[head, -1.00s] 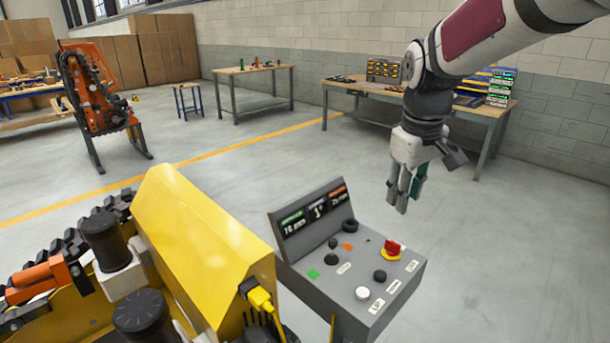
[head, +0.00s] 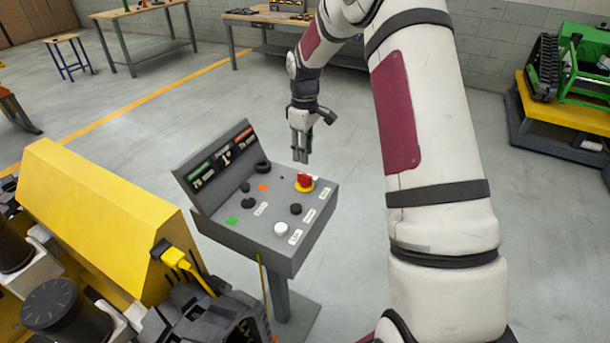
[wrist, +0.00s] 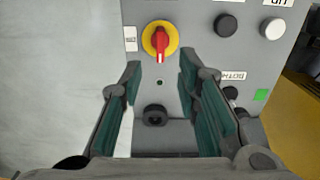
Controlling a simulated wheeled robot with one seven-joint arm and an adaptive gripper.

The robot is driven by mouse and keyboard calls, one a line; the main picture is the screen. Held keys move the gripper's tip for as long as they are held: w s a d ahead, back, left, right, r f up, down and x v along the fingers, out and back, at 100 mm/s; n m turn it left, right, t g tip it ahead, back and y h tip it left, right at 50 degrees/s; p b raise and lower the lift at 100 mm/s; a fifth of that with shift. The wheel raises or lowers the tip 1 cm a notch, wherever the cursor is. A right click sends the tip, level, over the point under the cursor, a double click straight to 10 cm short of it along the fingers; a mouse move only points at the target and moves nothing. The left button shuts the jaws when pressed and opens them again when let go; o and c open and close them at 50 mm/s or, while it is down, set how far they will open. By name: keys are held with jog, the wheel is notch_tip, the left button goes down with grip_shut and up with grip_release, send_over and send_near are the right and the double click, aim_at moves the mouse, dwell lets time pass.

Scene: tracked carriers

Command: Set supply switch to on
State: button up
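A red rotary handle (wrist: 160,42) on a round yellow plate sits on the grey control panel's sloped face; I take it for the supply switch. Its handle lies along the picture's vertical in the wrist view. The switch also shows in the head view (head: 305,183), near the panel's far right edge. A small label (wrist: 130,38) is beside it, too blurred to read. My gripper (wrist: 158,72) is open and empty, its two green-padded fingers apart below the switch in the wrist view. In the head view my gripper (head: 301,158) hangs just above and beyond the switch.
The panel (head: 265,235) also carries a black button (wrist: 226,25), a white button (wrist: 273,28), a black round knob (wrist: 155,116) and a raised display (head: 222,160). A yellow machine (head: 100,220) stands close on the left.

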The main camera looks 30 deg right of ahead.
aim_at(305, 175)
notch_tip(305, 175, down, 10)
jog(key=shift+r+p, duration=0.2)
jog(key=shift+p, duration=0.45)
grip_shut()
